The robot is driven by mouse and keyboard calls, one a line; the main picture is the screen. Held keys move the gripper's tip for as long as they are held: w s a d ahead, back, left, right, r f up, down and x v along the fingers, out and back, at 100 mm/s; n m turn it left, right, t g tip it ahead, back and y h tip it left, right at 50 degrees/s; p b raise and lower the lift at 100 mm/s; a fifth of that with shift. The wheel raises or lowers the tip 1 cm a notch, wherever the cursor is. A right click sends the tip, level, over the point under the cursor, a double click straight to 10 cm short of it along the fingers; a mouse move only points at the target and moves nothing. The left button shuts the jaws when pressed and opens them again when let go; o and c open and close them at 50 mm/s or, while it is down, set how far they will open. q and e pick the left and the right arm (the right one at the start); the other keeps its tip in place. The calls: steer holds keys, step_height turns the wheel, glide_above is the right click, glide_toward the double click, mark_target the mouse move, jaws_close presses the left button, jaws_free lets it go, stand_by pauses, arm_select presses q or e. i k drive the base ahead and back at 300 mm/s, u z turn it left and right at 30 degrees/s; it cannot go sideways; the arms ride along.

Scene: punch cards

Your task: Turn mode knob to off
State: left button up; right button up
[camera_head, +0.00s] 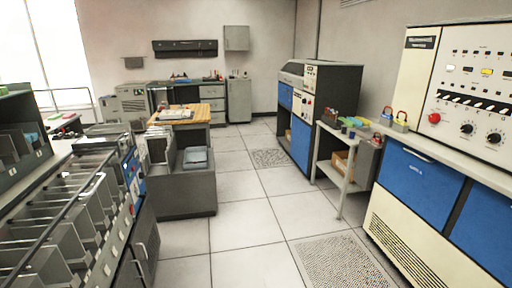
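A tall cream control panel (475,75) stands at the right on a blue-fronted cabinet. Two round dark knobs sit low on it, one on the left (466,129) and one on the right (494,138). Their labels are too small to read, so I cannot tell which is the mode knob or where it points. A red button (434,118), a row of black switches (475,102) and several small lamps are on the same panel. Neither of my grippers is in view.
A small side table (338,172) with coloured items stands left of the blue-fronted cabinet (418,178). A card sorter (75,205) fills the left side. A wooden-topped desk (183,117) stands mid-left. The tiled floor (245,215) between is clear.

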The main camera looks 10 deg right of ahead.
mark_target(434, 117)
steer(key=z, duration=0.55)
steer(key=i, duration=1.4)
steer(key=z, duration=1.9)
steer(key=i, duration=1.15)
steer(key=z, duration=0.6)
